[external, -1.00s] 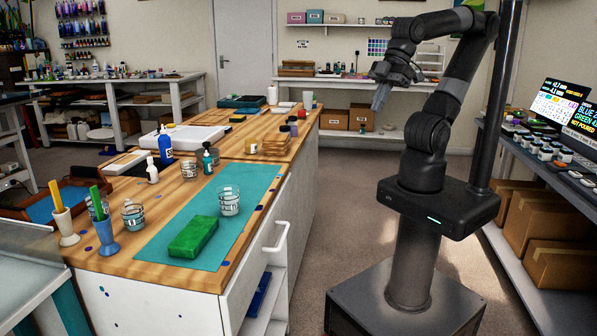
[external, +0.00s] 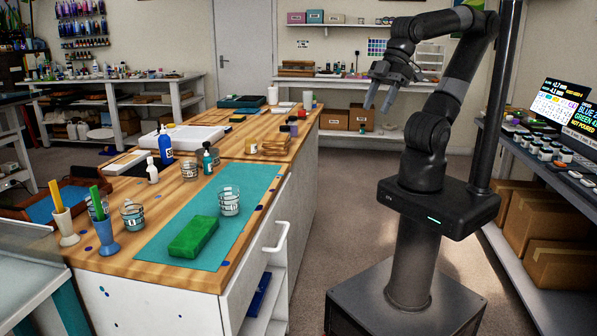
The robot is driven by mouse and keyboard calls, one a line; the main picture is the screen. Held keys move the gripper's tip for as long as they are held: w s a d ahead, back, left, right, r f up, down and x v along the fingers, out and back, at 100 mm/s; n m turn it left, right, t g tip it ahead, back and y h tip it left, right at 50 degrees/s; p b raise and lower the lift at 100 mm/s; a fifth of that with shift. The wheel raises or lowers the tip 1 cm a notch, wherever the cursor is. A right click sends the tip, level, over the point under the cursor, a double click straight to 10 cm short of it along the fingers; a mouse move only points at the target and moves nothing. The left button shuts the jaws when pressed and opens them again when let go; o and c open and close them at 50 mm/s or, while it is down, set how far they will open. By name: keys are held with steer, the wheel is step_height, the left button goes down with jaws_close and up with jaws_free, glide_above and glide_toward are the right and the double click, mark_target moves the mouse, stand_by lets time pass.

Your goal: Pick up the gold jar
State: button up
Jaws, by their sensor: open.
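My gripper (external: 379,103) hangs in the air to the right of the wooden workbench, fingers pointing down. Its two fingers are apart and nothing is between them. Several small jars (external: 545,147) stand on the right-hand shelf by the screen, and their colours are too small to tell. I cannot make out which jar, if any, is the gold one.
The workbench (external: 118,262) holds a teal mat (external: 155,249) with a green block (external: 193,237) and a clear measuring cup (external: 229,201). Bottles and more cups stand to the left. A lit screen (external: 560,104) stands at right.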

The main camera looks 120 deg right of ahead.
steer(key=w+d+r+m+g, duration=0.2)
steer(key=w+d+m, duration=0.6)
steer(key=w+d, duration=0.25)
steer(key=m+g, duration=0.4)
steer(key=m, duration=1.4)
glide_above(251, 144)
steer(key=s+d, duration=0.1)
steer(key=d, duration=0.1)
step_height(251, 144, down, 15)
steer(key=shift+m, duration=0.3)
steer(key=f, duration=0.4)
steer(key=shift+d+f, duration=0.25)
steer(key=shift+f, duration=0.1)
steer(key=shift+a+f, duration=0.2)
steer(key=shift+f, duration=2.85)
steer(key=shift+c, duration=0.2)
